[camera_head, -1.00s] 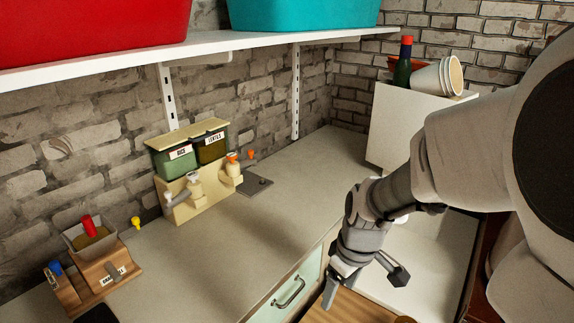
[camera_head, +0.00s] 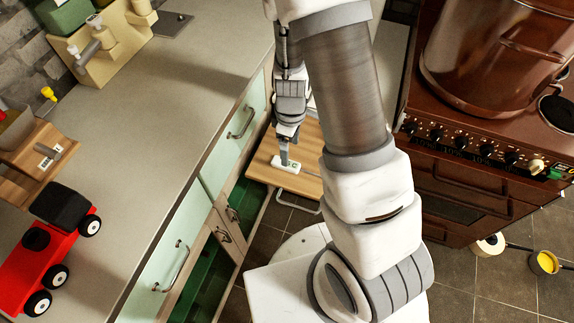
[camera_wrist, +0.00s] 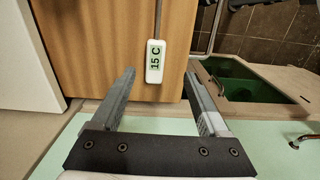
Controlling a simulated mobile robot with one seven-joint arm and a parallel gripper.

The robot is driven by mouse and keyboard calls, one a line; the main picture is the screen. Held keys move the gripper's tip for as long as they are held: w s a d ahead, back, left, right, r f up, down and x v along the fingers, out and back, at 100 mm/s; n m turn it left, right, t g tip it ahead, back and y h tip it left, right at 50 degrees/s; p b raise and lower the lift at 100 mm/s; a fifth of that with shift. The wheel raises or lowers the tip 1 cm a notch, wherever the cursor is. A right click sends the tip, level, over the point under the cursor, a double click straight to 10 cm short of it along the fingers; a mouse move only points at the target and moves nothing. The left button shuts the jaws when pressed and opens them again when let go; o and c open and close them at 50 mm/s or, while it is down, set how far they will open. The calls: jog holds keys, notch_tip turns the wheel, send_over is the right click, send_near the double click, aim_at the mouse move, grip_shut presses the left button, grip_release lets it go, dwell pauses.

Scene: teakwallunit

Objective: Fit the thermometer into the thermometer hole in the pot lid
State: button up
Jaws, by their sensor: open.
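The thermometer (camera_head: 287,166) has a white body and lies on a pulled-out wooden board (camera_head: 262,168). My gripper (camera_head: 285,155) is over the board at the thermometer. In the wrist view my gripper (camera_wrist: 160,77) is open, with the white body between and just beyond its fingertips. I cannot tell the remaining height. A large brown pot (camera_head: 490,60) stands on the stove; its top is cut off, and I cannot make out the lid.
The brown stove (camera_head: 460,175) stands right of the board. A counter (camera_head: 190,120) with pale green drawers runs along the left, carrying a red toy truck (camera_head: 45,250) and dispensers (camera_head: 110,40). An open green compartment (camera_wrist: 235,80) shows beside the board in the wrist view.

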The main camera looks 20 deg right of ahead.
aim_at(291, 164)
notch_tip(291, 164, down, 3)
jog(key=shift+f, duration=0.1)
jog(key=shift+w+d+f+b, duration=0.15)
jog(key=shift+f+b, duration=0.2)
jog(key=shift+f, duration=0.95)
jog(key=shift+w+d+f+b, duration=0.1)
jog(key=shift+f+b, duration=0.25)
jog(key=shift+f, duration=0.95)
grip_shut()
